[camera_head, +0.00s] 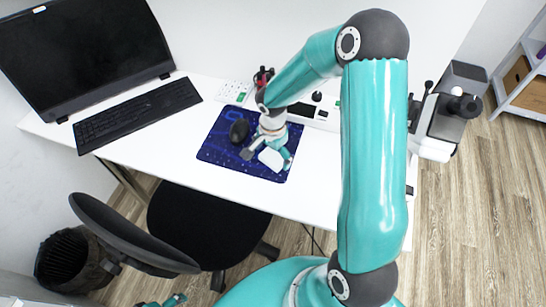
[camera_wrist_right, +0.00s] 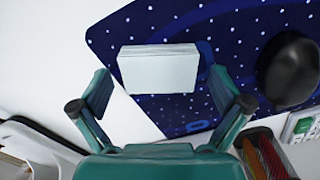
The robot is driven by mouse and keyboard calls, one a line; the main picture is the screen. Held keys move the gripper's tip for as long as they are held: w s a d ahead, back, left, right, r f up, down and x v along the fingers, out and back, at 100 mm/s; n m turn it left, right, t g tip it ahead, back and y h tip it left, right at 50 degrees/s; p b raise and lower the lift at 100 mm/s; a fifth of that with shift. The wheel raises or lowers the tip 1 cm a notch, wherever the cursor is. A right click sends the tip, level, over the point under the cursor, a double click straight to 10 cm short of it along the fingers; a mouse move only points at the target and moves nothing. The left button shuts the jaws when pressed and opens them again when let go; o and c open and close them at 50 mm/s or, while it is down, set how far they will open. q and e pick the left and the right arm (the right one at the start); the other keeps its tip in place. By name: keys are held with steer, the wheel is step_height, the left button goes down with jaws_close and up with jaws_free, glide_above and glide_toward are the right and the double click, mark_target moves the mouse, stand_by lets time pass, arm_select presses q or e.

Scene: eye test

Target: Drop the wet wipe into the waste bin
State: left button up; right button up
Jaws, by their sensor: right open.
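The wet wipe (camera_head: 271,159) is a small white folded block on the blue mouse mat (camera_head: 213,150). In the right wrist view the wet wipe (camera_wrist_right: 158,72) lies ahead of my right gripper (camera_wrist_right: 157,88), in line with the gap between its two spread fingers. In the head view my right gripper (camera_head: 267,155) is low over the mat at the wipe, open. Whether a finger touches the wipe I cannot tell. The waste bin (camera_head: 62,262) is dark, on the floor at lower left, partly behind the chair back. My left gripper (camera_head: 174,300) barely shows at the bottom edge.
A black mouse (camera_head: 239,130) lies on the mat left of the gripper. A keyboard (camera_head: 138,114) and a monitor (camera_head: 85,50) stand at the left of the white desk (camera_head: 300,190). A black chair (camera_head: 205,225) stands between desk and bin.

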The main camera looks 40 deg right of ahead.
mark_target(273, 157)
steer(key=c, duration=0.8)
step_height(273, 157, up, 20)
stand_by(0.5)
